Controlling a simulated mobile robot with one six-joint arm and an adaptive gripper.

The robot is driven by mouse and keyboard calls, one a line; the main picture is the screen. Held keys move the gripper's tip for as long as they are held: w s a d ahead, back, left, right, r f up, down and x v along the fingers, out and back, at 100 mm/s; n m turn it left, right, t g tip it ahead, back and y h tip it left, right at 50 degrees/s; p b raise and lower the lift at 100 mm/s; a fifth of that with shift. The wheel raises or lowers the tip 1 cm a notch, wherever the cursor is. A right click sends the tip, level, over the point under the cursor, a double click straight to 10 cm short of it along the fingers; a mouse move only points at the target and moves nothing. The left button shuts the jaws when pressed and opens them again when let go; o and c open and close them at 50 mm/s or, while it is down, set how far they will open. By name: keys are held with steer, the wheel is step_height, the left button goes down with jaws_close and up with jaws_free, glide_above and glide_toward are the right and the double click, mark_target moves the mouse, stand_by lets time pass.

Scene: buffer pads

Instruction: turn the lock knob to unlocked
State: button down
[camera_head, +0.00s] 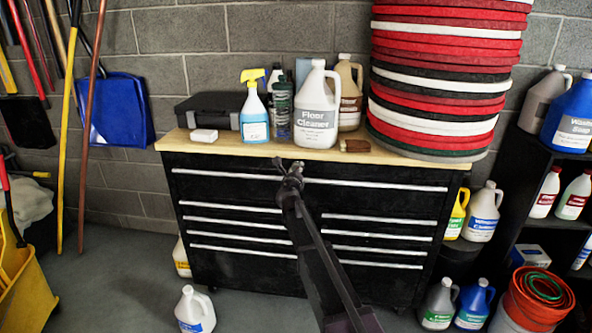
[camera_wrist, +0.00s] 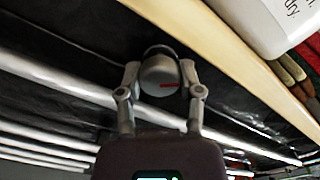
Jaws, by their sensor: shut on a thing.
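The lock knob (camera_wrist: 160,76) is a round grey knob with a short red mark on its face, seen in the wrist view on the front of the black tool chest (camera_head: 230,234). The red mark lies roughly level in that view. My gripper (camera_wrist: 159,82) has one finger on each side of the knob and is shut on it. In the head view my gripper (camera_head: 288,168) reaches the top middle of the chest, just below the wooden top, and hides the knob there.
The wooden top (camera_head: 364,157) holds a white floor cleaner jug (camera_head: 315,108), a spray bottle (camera_head: 254,110) and stacked red, black and white pads (camera_head: 440,85). Silver drawer handles (camera_head: 375,186) run across the chest front. A white jug (camera_head: 195,312) stands on the floor.

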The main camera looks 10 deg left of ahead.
steer(key=shift+w, duration=0.1)
steer(key=shift+c, duration=1.3)
jaws_free()
steer(key=shift+s, duration=0.2)
steer(key=s, duration=1.1)
steer(key=shift+s+a, duration=0.25)
steer(key=shift+s, duration=0.15)
